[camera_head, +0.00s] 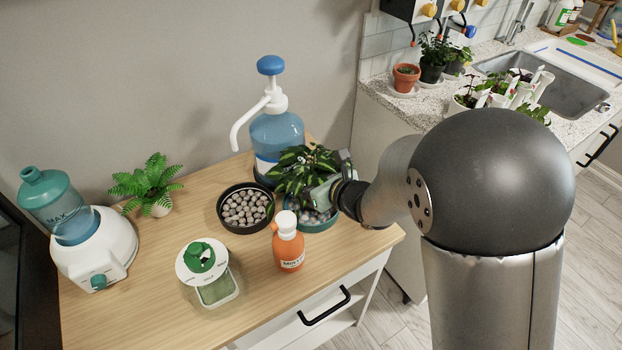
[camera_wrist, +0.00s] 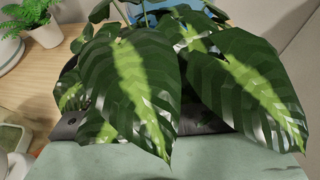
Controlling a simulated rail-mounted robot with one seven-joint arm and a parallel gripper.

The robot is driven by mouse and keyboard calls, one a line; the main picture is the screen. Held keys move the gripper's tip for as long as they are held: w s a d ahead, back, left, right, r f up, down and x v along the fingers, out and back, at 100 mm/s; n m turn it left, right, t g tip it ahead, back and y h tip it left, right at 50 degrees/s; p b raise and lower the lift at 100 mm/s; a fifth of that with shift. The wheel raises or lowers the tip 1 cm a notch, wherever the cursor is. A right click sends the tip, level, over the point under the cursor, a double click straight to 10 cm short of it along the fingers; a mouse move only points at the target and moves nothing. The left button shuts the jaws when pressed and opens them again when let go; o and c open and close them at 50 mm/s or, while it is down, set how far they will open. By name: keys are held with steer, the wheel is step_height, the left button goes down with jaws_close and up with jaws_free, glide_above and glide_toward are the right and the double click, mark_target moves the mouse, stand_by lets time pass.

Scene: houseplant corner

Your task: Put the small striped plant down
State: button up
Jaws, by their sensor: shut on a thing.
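The striped plant (camera_head: 302,168) has dark green leaves with pale yellow-green bands. It is in my gripper (camera_head: 334,190), above or in the teal pebble tray (camera_head: 318,228) at the table's right side. Leaves and gripper hide its base, so I cannot tell whether it touches the pebbles. In the wrist view the striped leaves (camera_wrist: 135,95) fill the middle and hide the pot and most of the jaws. My gripper reaches in from the right and is shut on the plant.
A dark pebble tray (camera_head: 244,228) is just left. An orange bottle (camera_head: 288,245) stands close in front, and a blue pump jug (camera_head: 277,133) close behind. The table's front left is clear.

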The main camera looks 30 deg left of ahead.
steer(key=shift+f, duration=0.2)
steer(key=shift+f+b, duration=0.2)
steer(key=shift+b, duration=0.1)
steer(key=o, duration=1.1)
steer(key=shift+r, duration=0.2)
steer(key=shift+d+r, duration=0.1)
steer(key=shift+d, duration=0.2)
steer(key=v, duration=1.1)
steer(key=shift+s+d+b, duration=0.1)
steer(key=shift+d+b, duration=0.15)
steer(key=shift+b, duration=0.1)
